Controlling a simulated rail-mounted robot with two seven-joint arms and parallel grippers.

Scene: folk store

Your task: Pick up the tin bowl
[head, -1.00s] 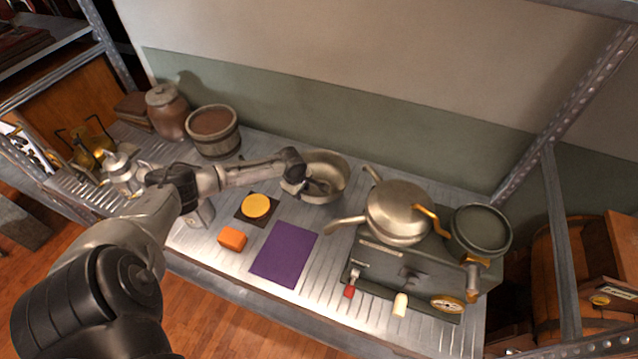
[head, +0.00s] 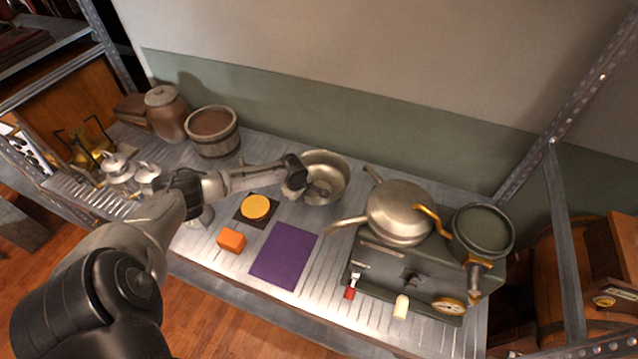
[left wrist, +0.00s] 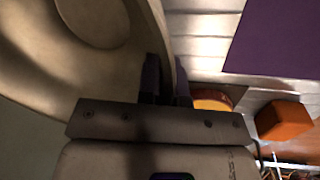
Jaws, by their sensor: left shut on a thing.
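The tin bowl (head: 333,172) is a round metal bowl toward the back middle of the metal shelf, near the wall. My left gripper (head: 308,188) is at its left rim. In the left wrist view the bowl (left wrist: 95,25) fills the upper left, and the fingers of my left gripper (left wrist: 167,80) stand on either side of its wall, shut on it. From these views I cannot tell whether the bowl's base touches the shelf. My right gripper is not in view.
A purple mat (head: 284,255), an orange block (head: 231,240) and a yellow disc (head: 256,207) on a dark square lie in front of the bowl. A pan (head: 398,210) on a stove is to the right. A wooden bucket (head: 212,130) stands at back left.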

